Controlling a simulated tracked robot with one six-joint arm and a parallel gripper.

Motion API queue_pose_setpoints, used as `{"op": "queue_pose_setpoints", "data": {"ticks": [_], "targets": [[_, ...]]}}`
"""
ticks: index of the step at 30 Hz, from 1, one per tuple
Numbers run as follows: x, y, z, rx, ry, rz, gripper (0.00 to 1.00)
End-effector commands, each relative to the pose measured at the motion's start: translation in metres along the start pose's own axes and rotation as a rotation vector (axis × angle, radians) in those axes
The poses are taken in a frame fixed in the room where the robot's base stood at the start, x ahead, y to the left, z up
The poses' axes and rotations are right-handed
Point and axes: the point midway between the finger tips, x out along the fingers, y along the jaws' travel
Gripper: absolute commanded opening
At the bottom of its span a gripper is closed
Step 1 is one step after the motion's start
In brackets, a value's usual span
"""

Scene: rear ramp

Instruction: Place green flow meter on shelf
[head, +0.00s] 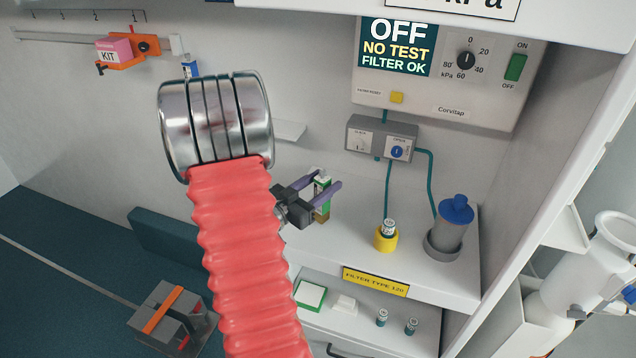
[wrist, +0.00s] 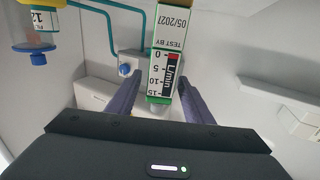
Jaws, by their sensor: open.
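The green flow meter (head: 323,196) is a small upright green and white block with a brownish foot, over the upper white shelf (head: 350,245) in the head view. It appears to stand on the shelf, though contact at its foot is hard to tell. My gripper (head: 331,179) has two purple fingers, spread apart on either side of the meter. In the wrist view the meter (wrist: 167,65) shows a L/min scale and a TEST BY 05/2027 label, between the open fingers (wrist: 160,84). Small gaps seem to show beside it.
A yellow-based vial (head: 386,238) and a blue-capped jar (head: 454,225) stand to the right on the same shelf. A grey valve box (head: 382,137) with teal tubes is behind. A lower shelf (head: 345,319) holds small vials. My red arm sleeve covers the shelf's left part.

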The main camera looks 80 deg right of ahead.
Motion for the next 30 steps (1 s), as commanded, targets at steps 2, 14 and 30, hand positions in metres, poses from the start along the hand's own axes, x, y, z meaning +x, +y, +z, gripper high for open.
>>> {"op": "queue_pose_setpoints", "data": {"ticks": [2,14,30], "targets": [[-0.006,-0.001,0.001,-0.001,-0.001,-0.003,0.47],[-0.057,-0.001,0.0,-0.001,0.0,-0.004,0.47],[-0.116,-0.001,0.001,-0.001,-0.001,-0.003,0.47]]}}
